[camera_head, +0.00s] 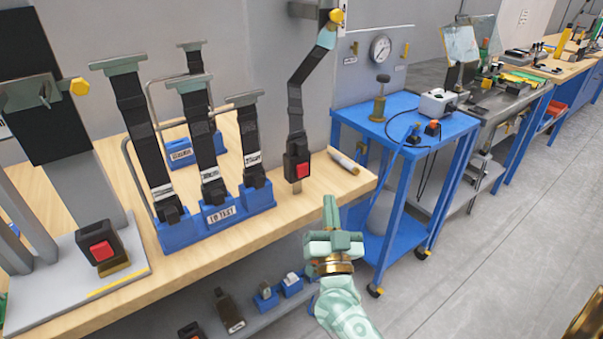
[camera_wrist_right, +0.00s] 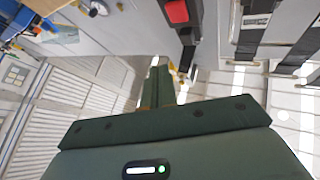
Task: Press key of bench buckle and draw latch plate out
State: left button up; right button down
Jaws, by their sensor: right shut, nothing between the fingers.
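A black buckle with a red key (camera_head: 297,165) stands upright on a short metal stalk near the right end of the wooden bench (camera_head: 335,185). A black strap (camera_head: 296,105) runs up from its top to a wall fitting; the latch plate cannot be told apart at the buckle's mouth. My right gripper (camera_head: 330,205) is shut and empty, in front of the bench edge, to the right of and below the buckle, not touching it. In the right wrist view, the shut fingers (camera_wrist_right: 160,75) point toward the area below a red key (camera_wrist_right: 177,11). My left gripper is out of view.
A second red-keyed buckle (camera_head: 101,246) stands on a grey plate at the left. Blue holders (camera_head: 218,213) with several upright straps stand between. A blue cart (camera_head: 400,120) stands beyond the bench end.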

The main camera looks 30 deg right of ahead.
aim_at(302, 170)
jog(key=shift+s+d+r+m+g+h, duration=0.4)
jog(key=shift+s+d+h, duration=0.15)
jog(key=shift+h, duration=0.35)
jog(key=shift+w, duration=0.15)
